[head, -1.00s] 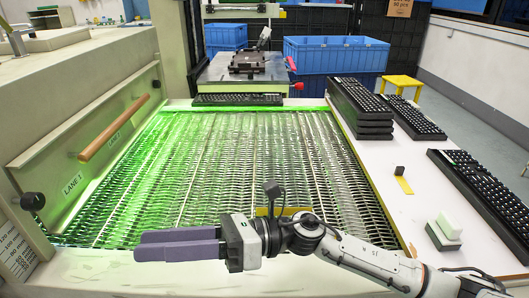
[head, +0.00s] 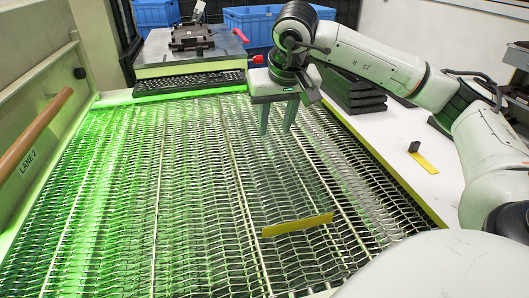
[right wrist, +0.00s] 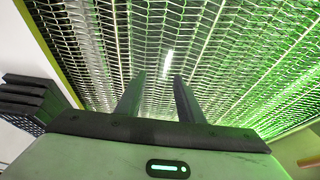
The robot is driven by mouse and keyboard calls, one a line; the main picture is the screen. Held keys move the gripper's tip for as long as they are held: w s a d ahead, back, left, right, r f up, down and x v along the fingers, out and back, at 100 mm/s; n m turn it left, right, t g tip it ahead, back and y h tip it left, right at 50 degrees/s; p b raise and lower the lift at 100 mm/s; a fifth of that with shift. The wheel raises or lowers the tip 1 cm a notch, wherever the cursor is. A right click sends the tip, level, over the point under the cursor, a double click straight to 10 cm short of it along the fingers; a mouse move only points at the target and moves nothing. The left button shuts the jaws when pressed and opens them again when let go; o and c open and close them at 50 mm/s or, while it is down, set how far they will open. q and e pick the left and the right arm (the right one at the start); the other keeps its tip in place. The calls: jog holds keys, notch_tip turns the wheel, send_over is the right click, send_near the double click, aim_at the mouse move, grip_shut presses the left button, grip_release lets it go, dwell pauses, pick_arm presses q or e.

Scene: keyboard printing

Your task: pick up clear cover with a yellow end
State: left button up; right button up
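The clear cover's yellow end (head: 297,225) shows as a flat yellow strip on the mesh belt (head: 110,215), right of the middle in the head view. The clear part is hard to make out against the mesh, so I cannot tell its outline. My right gripper (head: 277,131) is over the belt, beyond the yellow strip and apart from it. Its two fingers point down, spread, with nothing seen between them. In the right wrist view, the open fingers (right wrist: 158,78) stand over the mesh; the yellow end does not show there. My left gripper is out of view.
A keyboard (head: 190,83) lies at the belt's far end before a metal fixture (head: 192,37). Stacked keyboards (head: 357,95) stand on the white right ledge, with a small black block on a yellow strip (head: 428,163). A wooden rail (head: 35,130) runs along the left wall.

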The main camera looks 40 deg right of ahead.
aim_at(268, 142)
jog(key=x, duration=0.4)
jog(key=b+x, duration=0.1)
jog(key=x, duration=0.1)
jog(key=shift+w+a+f, duration=0.2)
jog(key=shift+w+f, duration=0.1)
jog(key=shift+f, duration=0.1)
grip_shut()
